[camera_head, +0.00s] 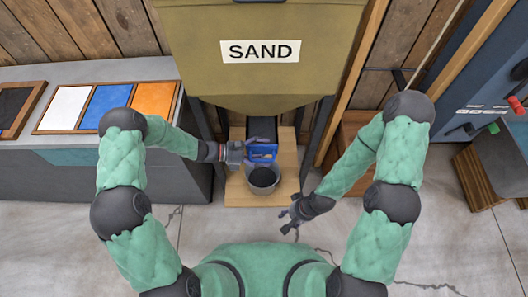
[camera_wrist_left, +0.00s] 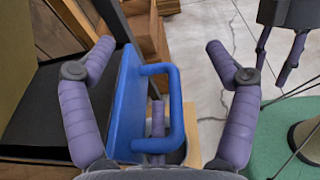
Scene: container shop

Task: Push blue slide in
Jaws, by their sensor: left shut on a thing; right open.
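The blue slide (camera_head: 265,150) sits at the grey chute under the sand hopper (camera_head: 200,60), just above a dark bucket (camera_head: 263,180). In the left wrist view the slide shows as a flat blue plate (camera_wrist_left: 126,105) with a U-shaped handle (camera_wrist_left: 177,105). My left gripper (camera_head: 245,152) is at the slide from the left; its fingers show in the wrist view (camera_wrist_left: 160,65) on both sides of the slide, with one finger within the handle's loop. It is shut on the slide. My right gripper (camera_head: 293,212) is open and empty, below and right of the bucket.
The bucket stands on a wooden base (camera_head: 238,192) between the hopper's dark legs. A grey counter (camera_head: 60,160) with white, blue and orange panels is at left. A blue machine (camera_head: 480,90) with levers is at right. The floor in front is clear.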

